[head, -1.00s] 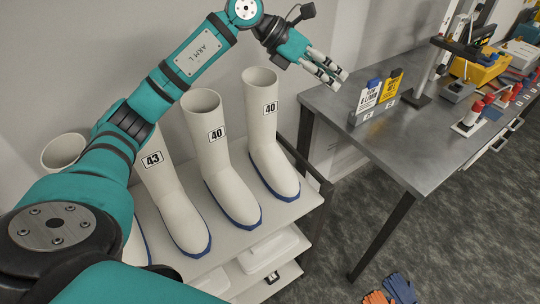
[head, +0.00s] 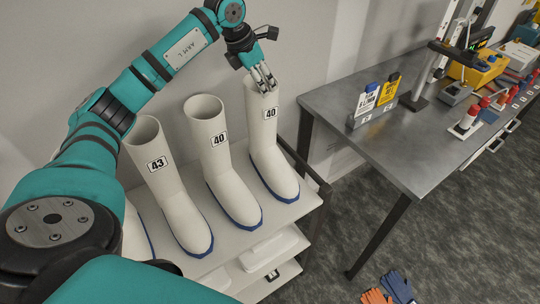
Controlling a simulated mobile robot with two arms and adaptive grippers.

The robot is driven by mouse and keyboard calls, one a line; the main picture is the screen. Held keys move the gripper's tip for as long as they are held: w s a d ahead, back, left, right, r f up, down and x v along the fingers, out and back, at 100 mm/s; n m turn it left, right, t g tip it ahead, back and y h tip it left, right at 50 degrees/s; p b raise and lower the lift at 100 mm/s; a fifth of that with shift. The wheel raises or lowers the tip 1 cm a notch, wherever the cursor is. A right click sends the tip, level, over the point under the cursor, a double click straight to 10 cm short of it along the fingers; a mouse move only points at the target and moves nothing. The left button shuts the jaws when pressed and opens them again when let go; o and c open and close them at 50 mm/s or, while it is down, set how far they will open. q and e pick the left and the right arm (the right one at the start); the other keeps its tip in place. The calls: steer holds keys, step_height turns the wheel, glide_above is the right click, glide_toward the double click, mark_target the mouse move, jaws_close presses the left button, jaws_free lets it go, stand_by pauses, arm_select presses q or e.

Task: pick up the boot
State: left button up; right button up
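Several white boots with blue soles stand upright in a row on a shelf rack. The right boot (head: 268,150) and the middle boot (head: 217,160) are labelled 40, and the boot to their left (head: 169,185) is labelled 43. Another boot (head: 134,236) at far left is mostly hidden behind my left arm. My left gripper (head: 264,83) points down at the top of the right boot, its fingers slightly apart and overlapping the rim in the picture. I cannot tell whether they touch it. My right gripper is not in view.
The rack (head: 290,213) has a lower shelf with white containers. A grey metal table (head: 400,150) stands to the right, holding a small stand with blue and yellow tags (head: 375,100) and other equipment. Gloves (head: 396,287) lie on the carpet. A wall is close behind the boots.

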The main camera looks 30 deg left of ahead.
arm_select(q)
steer(key=p+x, duration=0.3)
steer(key=x, duration=0.3)
steer(key=shift+s+d+f, duration=0.1)
steer(key=shift+d, duration=0.05)
steer(key=shift+c, duration=0.4)
jaws_close()
steer(key=shift+r, duration=0.2)
